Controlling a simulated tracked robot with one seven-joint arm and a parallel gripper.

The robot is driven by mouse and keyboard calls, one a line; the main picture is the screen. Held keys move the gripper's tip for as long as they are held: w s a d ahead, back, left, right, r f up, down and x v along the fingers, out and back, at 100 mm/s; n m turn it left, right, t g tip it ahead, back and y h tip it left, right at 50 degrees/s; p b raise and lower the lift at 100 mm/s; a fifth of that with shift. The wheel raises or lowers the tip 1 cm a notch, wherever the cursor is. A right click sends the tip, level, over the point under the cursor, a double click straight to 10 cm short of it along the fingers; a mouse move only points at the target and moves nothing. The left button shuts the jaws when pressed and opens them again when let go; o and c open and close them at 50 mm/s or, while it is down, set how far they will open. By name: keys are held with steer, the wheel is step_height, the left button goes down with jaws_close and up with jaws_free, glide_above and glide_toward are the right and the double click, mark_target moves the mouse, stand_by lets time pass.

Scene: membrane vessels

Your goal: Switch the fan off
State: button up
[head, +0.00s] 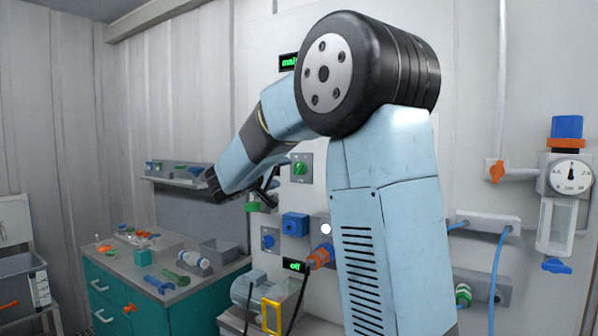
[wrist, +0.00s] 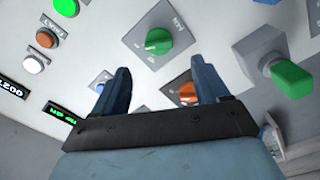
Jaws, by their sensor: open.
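I cannot tell which control or device is the fan; no readable label names it. In the wrist view a wall panel carries a green rotary knob (wrist: 158,42) on a grey plate, beyond my fingertips. An orange knob (wrist: 187,92) is partly hidden by the right finger. A green button (wrist: 65,7), an orange button (wrist: 48,37) and a white button (wrist: 32,65) stand in a row at left. My gripper (wrist: 162,83) is open and empty, apart from the green knob. In the head view the gripper (head: 268,186) is near the panel, left of its green knob (head: 299,168).
A green-handled fitting (wrist: 290,78) juts out at the right of the wrist view. In the head view, a display reading "off" (head: 291,265) hangs above a grey motor-like unit (head: 250,290). A teal cabinet (head: 128,308) with tools stands at left. My arm hides part of the panel.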

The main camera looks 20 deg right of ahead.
mark_target(296, 170)
steer(key=x, duration=0.9)
steer(key=shift+d, duration=0.1)
